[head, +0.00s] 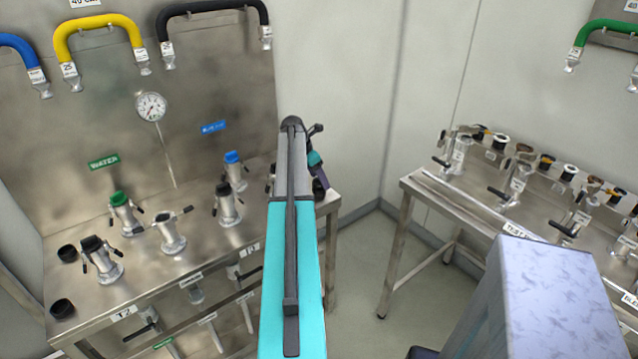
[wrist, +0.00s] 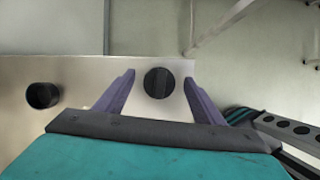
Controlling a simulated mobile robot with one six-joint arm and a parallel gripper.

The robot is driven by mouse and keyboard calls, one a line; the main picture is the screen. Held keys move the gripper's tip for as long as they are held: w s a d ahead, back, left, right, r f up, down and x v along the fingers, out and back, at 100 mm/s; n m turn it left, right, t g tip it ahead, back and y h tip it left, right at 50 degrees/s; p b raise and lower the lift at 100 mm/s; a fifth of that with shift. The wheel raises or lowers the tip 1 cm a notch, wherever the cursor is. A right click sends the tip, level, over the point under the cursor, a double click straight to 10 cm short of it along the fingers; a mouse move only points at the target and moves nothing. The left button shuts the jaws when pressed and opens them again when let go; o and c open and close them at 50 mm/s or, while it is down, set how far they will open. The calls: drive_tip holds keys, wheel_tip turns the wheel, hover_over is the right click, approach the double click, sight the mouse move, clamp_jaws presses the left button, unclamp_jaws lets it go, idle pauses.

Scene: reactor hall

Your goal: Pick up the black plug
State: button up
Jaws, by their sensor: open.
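The black plug (wrist: 160,83) is a round dark disc with a ridged top on a pale metal surface, near its edge in the wrist view. My gripper (wrist: 158,77) is open. Its two purple fingers stand apart, and the plug shows between and just beyond their tips, with none touching visibly. The height of the fingers above the plug cannot be told. In the head view my gripper (head: 321,181) is by the right end of the left steel bench (head: 225,255). My arm covers that part of the bench, and I cannot make out this plug there.
A hollow black cup (wrist: 42,95) stands left of the plug. In the head view, black caps (head: 62,308) lie at the bench's left end, near several upright valve fittings (head: 171,238). A second bench (head: 480,205) with fittings stands right. Floor shows between the benches.

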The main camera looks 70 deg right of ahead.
drive_tip(key=shift+s+d+f, duration=0.1)
drive_tip(key=shift+d+f, duration=0.05)
drive_tip(key=shift+f, duration=0.25)
drive_tip(key=c, duration=1.1)
drive_tip(key=shift+r, duration=0.1)
drive_tip(key=shift+c, duration=0.2)
drive_tip(key=shift+r+b, duration=0.55)
drive_tip(key=shift+r, duration=0.9)
drive_tip(key=shift+a+r, duration=0.2)
drive_tip(key=a+r+b, duration=0.1)
drive_tip(key=a+b, duration=0.2)
drive_tip(key=a, duration=1.2)
drive_tip(key=shift+w+a+r, duration=0.2)
drive_tip(key=shift+a+r, duration=0.05)
drive_tip(key=shift+a, duration=0.05)
